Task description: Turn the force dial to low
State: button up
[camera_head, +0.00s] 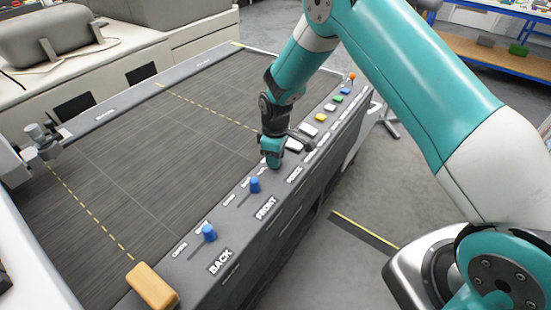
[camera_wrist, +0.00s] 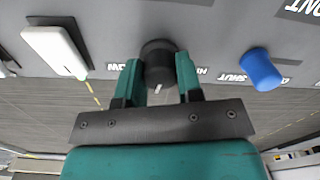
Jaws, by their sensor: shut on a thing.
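The force dial is a round black knob (camera_wrist: 157,52) with a pale pointer mark, seen in the wrist view. The mark faces the lower edge of that picture. My gripper (camera_wrist: 160,75) has its two teal fingers closed on the knob's sides. Upside-down lettering that looks like LOW (camera_wrist: 123,67) is left of the knob, and a partly hidden label is to its right. In the head view my gripper (camera_head: 272,160) is down at the panel by the FORCE label (camera_head: 295,174) and hides the dial.
A blue slider knob (camera_head: 254,185) by FRONT shows right of the dial in the wrist view (camera_wrist: 261,69). Another blue knob (camera_head: 209,233) is by BACK. A white switch (camera_wrist: 57,50) is on the dial's other side. Coloured buttons (camera_head: 337,99) continue along the panel. A wooden block (camera_head: 152,285) is nearest.

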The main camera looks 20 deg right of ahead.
jog(key=m+b, duration=0.2)
jog(key=m, duration=0.3)
jog(key=shift+m+b, duration=0.3)
jog(key=shift+b, duration=0.1)
jog(key=shift+m+b, duration=0.75)
jog(key=shift+m, duration=1.35)
jog(key=shift+r, duration=0.1)
jog(key=o, duration=0.9)
jog(key=r+b, duration=0.1)
jog(key=r, duration=0.4)
jog(key=r+b, duration=0.1)
jog(key=r, duration=0.5)
jog(key=r+b, duration=0.1)
jog(key=r, duration=0.5)
jog(key=shift+d+r, duration=0.15)
jog(key=shift+d, duration=0.1)
